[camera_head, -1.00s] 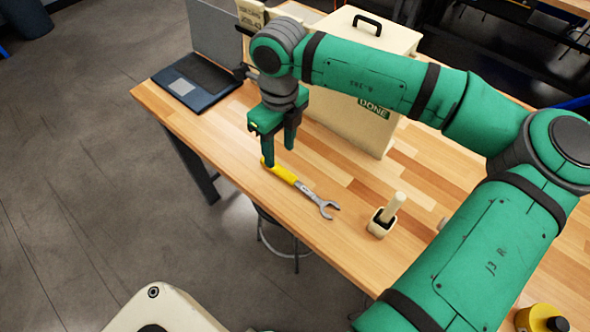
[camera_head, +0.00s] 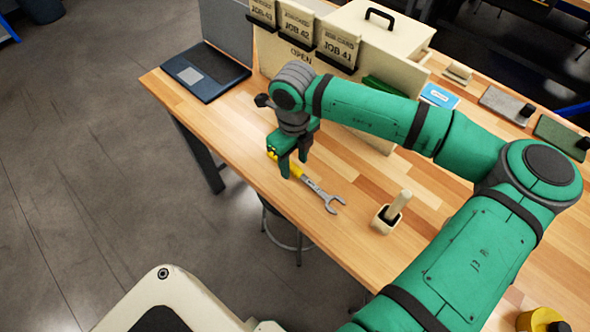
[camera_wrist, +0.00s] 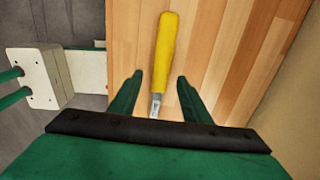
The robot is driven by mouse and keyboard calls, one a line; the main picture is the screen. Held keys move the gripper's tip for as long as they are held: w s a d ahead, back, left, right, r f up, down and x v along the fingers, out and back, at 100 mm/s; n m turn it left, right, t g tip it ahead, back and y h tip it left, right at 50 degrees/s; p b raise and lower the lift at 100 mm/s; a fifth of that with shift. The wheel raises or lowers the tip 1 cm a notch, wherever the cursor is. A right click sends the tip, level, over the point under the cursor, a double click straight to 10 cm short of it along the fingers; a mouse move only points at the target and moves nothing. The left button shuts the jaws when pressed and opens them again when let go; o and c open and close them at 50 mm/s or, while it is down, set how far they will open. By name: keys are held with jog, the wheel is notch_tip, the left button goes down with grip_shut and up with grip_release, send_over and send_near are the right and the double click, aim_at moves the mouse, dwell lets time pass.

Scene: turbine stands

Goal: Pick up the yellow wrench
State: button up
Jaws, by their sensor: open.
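The yellow wrench lies on the wooden table (camera_head: 240,130) near its front edge, with a yellow handle and a grey open-jaw head (camera_head: 325,200). In the wrist view its yellow handle (camera_wrist: 166,48) points away from my gripper, and the grey shank passes between the fingers. My gripper (camera_head: 294,166) is open and points down over the handle. In the wrist view my gripper (camera_wrist: 158,90) has one finger on each side of the wrench, apart from it. The wrench head is hidden beneath my gripper in the wrist view.
A laptop (camera_head: 205,72) sits at the table's left end. A cream box with a black handle (camera_head: 375,30) and job-card holders (camera_head: 335,45) stand behind my arm. A small cream holder (camera_head: 385,218) with a peg stands right of the wrench. Bare wood lies between them.

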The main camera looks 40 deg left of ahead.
jog(key=shift+f, duration=0.4)
jog(key=shift+c, duration=0.4)
grip_shut()
jog(key=shift+r, duration=0.2)
